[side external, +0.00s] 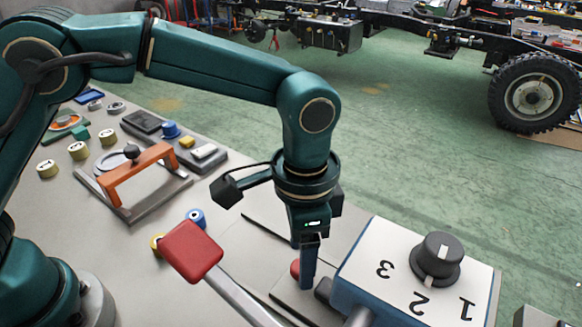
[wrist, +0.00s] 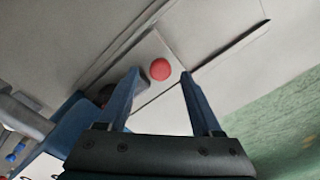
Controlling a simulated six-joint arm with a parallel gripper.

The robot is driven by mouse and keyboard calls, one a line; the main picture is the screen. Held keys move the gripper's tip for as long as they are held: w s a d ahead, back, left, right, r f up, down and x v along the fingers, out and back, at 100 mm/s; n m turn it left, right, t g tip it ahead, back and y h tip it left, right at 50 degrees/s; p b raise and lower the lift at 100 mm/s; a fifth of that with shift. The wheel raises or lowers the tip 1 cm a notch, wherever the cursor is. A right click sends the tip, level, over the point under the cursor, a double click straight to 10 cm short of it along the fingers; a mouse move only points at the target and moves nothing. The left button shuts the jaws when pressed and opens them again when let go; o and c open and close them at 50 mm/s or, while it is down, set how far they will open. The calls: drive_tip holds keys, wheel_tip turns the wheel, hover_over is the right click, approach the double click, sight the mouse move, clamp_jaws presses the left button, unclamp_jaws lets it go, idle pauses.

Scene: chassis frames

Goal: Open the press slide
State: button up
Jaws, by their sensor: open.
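The press slide appears to be the flat grey plate (wrist: 150,50) with a round red knob (wrist: 160,69), lying along a dark-edged track. In the side external view the red knob (side external: 295,268) shows partly behind my gripper's finger, low on the bench. My gripper (side external: 308,272) points down beside the knob. In the wrist view my gripper (wrist: 160,75) is open, with a finger on either side of the knob and gaps between. Nothing is held. I cannot tell the exact height of the fingertips above the plate.
A blue box with a numbered dial (side external: 437,258) stands close to the right of my gripper. A red-headed lever (side external: 192,250) rises at front left. An orange bridge handle (side external: 138,172) and several small parts are further left. The green floor (side external: 420,130) lies beyond the bench.

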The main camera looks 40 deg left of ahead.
drive_tip(key=shift+f, duration=0.95)
clamp_jaws()
drive_tip(key=shift+r, duration=0.1)
idle(0.6)
